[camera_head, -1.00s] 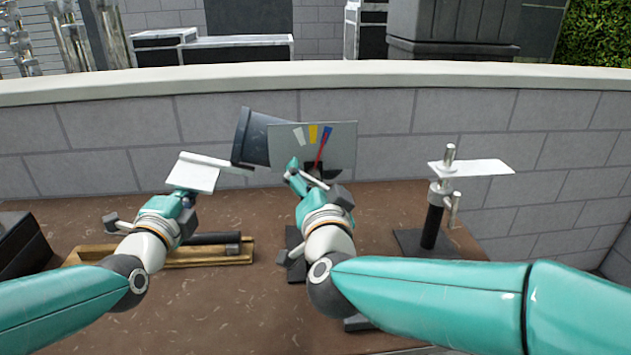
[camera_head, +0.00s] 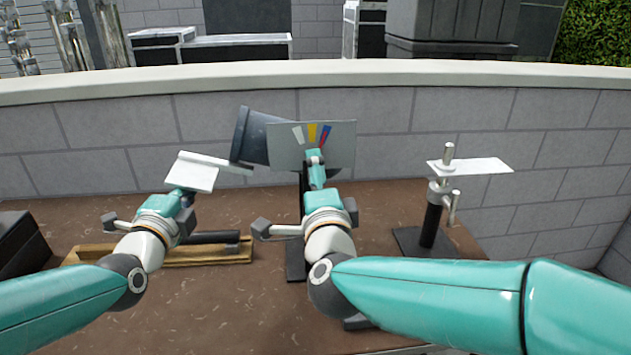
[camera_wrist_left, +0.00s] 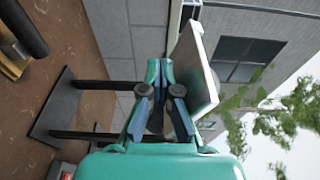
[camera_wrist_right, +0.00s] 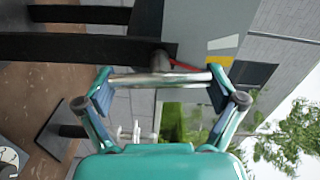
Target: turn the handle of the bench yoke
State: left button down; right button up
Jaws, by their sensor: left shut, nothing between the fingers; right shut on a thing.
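The bench yoke stands at the back middle, with a grey dial plate (camera_head: 343,150) carrying white, yellow and blue marks. A sliver of its red pointer (camera_head: 323,142) shows near the blue mark; the rest is hidden behind my right gripper (camera_head: 315,157). In the right wrist view the yoke's silver handle (camera_wrist_right: 160,80) lies across between the fingers of that gripper, which is shut on it. My left gripper (camera_wrist_left: 160,72) is shut and empty; in the head view it is just below a tilted white plate (camera_head: 195,172).
A wooden tray (camera_head: 205,257) with a dark bar lies under my left arm. A dark stand with a silver rod (camera_head: 432,220) and white flag is at right. A black box (camera_head: 20,243) is at the left edge. A brick wall closes the back.

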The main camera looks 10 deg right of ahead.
jog(key=shift+d+f+m, duration=0.1)
jog(key=shift+f+m, duration=0.2)
jog(key=o, duration=0.8)
jog(key=s, duration=1.2)
jog(key=shift+r, duration=0.15)
jog(key=shift+f+b, duration=2.15)
jog(key=shift+f, duration=0.05)
